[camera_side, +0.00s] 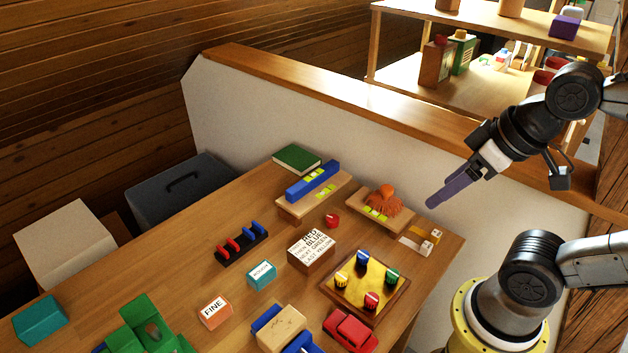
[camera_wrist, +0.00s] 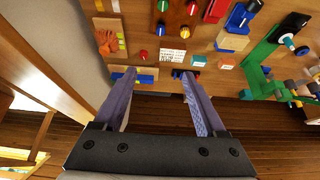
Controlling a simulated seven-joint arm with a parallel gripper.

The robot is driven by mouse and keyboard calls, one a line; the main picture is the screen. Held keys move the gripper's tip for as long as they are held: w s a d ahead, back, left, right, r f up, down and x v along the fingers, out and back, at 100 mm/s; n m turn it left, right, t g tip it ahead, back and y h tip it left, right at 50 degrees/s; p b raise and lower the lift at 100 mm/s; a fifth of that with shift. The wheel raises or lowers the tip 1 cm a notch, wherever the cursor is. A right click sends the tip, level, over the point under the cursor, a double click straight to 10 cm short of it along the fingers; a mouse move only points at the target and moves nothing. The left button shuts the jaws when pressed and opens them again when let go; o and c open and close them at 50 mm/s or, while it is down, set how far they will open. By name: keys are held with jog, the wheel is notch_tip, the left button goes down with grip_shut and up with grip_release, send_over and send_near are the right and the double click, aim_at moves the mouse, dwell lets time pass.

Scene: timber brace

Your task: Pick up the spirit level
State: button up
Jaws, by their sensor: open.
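The spirit level, a blue bar with yellow-green vials (camera_side: 313,182), lies on a wooden block (camera_side: 290,211) at the far side of the table. A blue and yellow strip that looks like it (camera_wrist: 147,78) shows between my fingers in the wrist view, partly hidden by the left finger. My gripper (camera_side: 434,203) has long purple fingers and is in the air to the right of the level, apart from it. In the wrist view my gripper (camera_wrist: 158,78) is open, with nothing held between the fingers.
An orange tasselled or glove-like thing (camera_side: 382,199) lies on another wooden block with yellow-green vials, between the level and my gripper. A green book (camera_side: 297,158), lettered block (camera_side: 311,250) and knob board (camera_side: 365,281) are nearby. A low wall (camera_side: 330,125) runs behind the table.

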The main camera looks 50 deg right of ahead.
jog(key=w+r+m, duration=0.8)
jog(key=r, duration=0.1)
jog(key=m+g, duration=0.6)
jog(key=m, duration=0.4)
send_over(314, 175)
jog(key=f, duration=2.6)
jog(key=shift+s+f, duration=0.2)
jog(key=shift+f, duration=0.2)
jog(key=shift+w+a+f, duration=0.1)
jog(key=shift+w+f, duration=0.05)
jog(key=shift+f, duration=2.9)
